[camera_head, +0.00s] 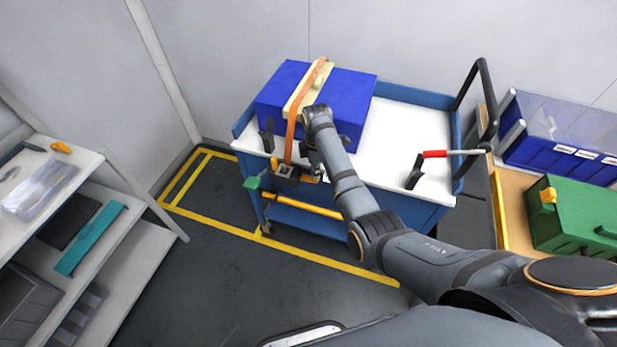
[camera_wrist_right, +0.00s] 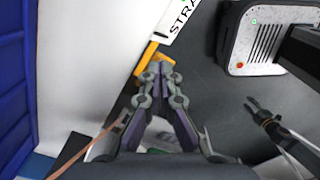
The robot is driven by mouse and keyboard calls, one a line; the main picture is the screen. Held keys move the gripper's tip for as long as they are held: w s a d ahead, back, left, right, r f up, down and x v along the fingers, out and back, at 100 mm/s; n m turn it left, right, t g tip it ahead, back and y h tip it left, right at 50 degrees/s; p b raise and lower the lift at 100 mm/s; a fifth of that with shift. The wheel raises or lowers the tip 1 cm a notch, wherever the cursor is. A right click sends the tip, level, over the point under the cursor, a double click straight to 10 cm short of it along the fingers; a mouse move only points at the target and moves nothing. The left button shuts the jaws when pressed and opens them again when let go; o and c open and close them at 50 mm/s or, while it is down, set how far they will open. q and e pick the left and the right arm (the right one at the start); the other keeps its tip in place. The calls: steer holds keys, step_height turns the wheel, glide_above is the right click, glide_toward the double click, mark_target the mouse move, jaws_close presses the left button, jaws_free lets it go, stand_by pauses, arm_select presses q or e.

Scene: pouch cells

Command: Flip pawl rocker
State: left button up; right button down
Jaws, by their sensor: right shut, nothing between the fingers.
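An orange strap (camera_head: 293,125) runs over a blue box (camera_head: 350,95) on the cart and down its front to a dark ratchet buckle (camera_head: 285,172) at the cart's front edge. The strap also shows in the right wrist view (camera_wrist_right: 98,138). My right gripper (camera_head: 318,174) points down just right of the buckle; its fingertips (camera_wrist_right: 158,68) are together and empty, over a yellow-orange part (camera_wrist_right: 147,66). The pawl rocker is too small to make out. A dark jaw-like end (camera_wrist_right: 260,110), probably my left gripper, hangs over the floor, its opening unclear.
An orange bar (camera_head: 300,205) crosses the cart's front below the buckle. Shelves (camera_head: 130,250) stand left; a green case (camera_head: 575,215) and blue bin (camera_head: 560,140) stand right.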

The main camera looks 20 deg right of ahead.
steer(key=shift+f, duration=0.65)
step_height(320, 180, up, 7)
steer(key=p, duration=0.8)
steer(key=shift+r, duration=0.1)
stand_by(0.5)
